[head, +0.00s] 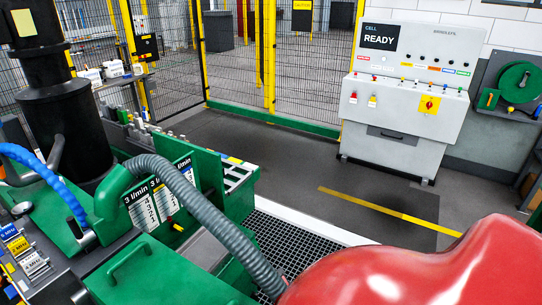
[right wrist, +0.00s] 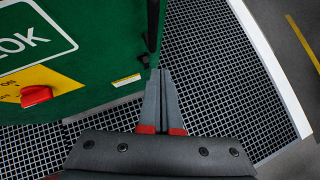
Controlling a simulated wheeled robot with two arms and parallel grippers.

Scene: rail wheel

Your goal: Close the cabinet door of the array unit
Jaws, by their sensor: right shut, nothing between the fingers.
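A green panel (right wrist: 105,60), seen in the right wrist view, bears a large white-outlined label and a yellow patch with a red knob (right wrist: 37,96). I cannot tell for sure whether it is the cabinet door of the array unit. A narrow dark upright part (right wrist: 153,28) stands at its right edge. My right gripper (right wrist: 160,74) is shut and empty, its tips just right of the panel's edge and close to the dark part; contact cannot be told. The head view shows the green machine (head: 150,272) with a grey corrugated hose. My left gripper is out of view.
Black floor grating (right wrist: 215,75) with a white border lies below the right gripper. A grey control console (head: 400,110) reading "READY" stands at the back right. Mesh fencing (head: 305,70) closes the back. The dark floor before the console is clear.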

